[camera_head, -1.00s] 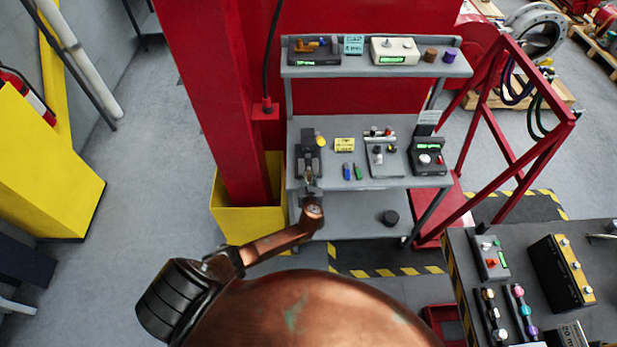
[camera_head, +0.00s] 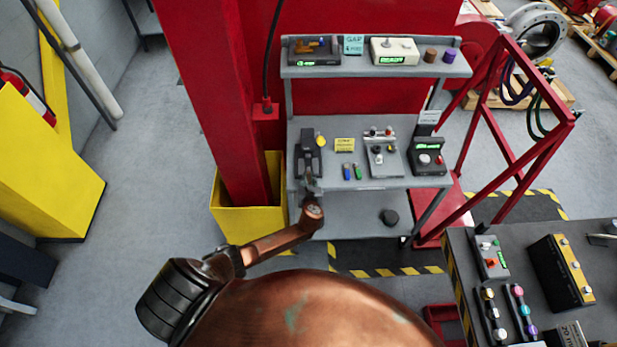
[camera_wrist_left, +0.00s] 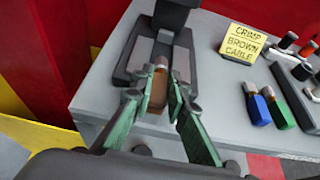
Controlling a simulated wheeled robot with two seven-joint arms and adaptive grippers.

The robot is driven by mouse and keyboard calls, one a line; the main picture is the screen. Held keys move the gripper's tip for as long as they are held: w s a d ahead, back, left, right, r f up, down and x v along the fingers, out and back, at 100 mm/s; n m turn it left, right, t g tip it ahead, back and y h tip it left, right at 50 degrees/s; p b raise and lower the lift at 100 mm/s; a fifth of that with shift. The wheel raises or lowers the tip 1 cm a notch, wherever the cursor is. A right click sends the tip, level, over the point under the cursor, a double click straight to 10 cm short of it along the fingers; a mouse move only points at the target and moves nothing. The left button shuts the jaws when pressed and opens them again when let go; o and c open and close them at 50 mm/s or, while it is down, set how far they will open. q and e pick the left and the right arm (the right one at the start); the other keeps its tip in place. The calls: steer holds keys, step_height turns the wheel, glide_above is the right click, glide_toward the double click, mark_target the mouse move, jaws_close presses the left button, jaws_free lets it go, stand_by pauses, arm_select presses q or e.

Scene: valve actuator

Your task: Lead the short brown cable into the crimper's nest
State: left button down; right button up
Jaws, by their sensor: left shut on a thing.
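The crimper, a dark device with an upright back, stands at the left end of the middle shelf in the head view (camera_head: 309,139); it fills the upper middle of the left wrist view (camera_wrist_left: 178,28). The short brown cable (camera_wrist_left: 158,88) is between the green-padded fingertips of my left gripper (camera_wrist_left: 157,94), which is shut on it. The cable's lighter far end lies between the crimper's two grey blocks; I cannot tell whether it is seated. In the head view my left gripper (camera_head: 310,184) is small at the crimper's front. My right gripper is not in view.
A yellow "crimp brown cable" sign (camera_wrist_left: 242,44) stands right of the crimper. Blue (camera_head: 347,172) and green (camera_head: 357,171) pieces lie on the shelf nearby, with a fixture plate (camera_head: 384,157) farther right. A red column (camera_head: 225,110) stands left of the rack.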

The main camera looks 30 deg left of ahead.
arm_select(q)
steer(key=shift+r+p, duration=0.15)
steer(key=shift+p, duration=0.2)
stand_by(0.6)
stand_by(0.6)
steer(key=shift+w+a, duration=0.2)
steer(key=shift+w, duration=0.05)
steer(key=shift+s+d, duration=0.2)
steer(key=shift+s, duration=0.05)
stand_by(0.5)
